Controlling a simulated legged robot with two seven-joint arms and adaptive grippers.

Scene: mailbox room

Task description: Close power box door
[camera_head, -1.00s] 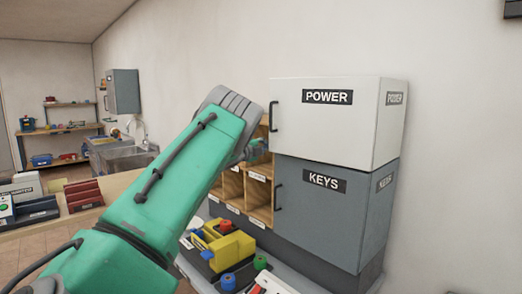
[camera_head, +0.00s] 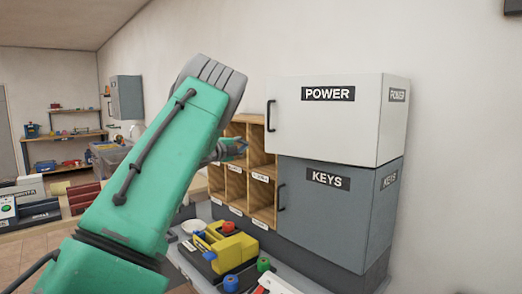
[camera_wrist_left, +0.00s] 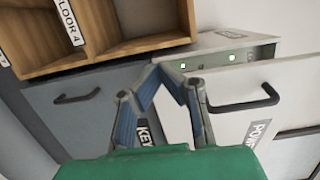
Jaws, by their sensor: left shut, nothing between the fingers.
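The white power box (camera_head: 340,130), labelled POWER, is on the wall side above the grey KEYS box. Its door has a black handle (camera_head: 270,116) at the left edge. In the left wrist view the POWER door (camera_wrist_left: 240,116) stands slightly ajar, with a strip of the lit interior (camera_wrist_left: 215,63) showing past its edge. My left gripper (camera_head: 243,148) is shut and empty, left of the door's lower left edge. In the left wrist view its fingertips (camera_wrist_left: 164,68) meet near the gap between the two boxes, apart from the handle (camera_wrist_left: 243,100). My right gripper is not in view.
The grey KEYS box (camera_head: 330,215) is directly below, with its own handle. Wooden pigeonholes (camera_head: 262,195) stand left of the boxes, close behind my gripper. The wall at right is clear.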

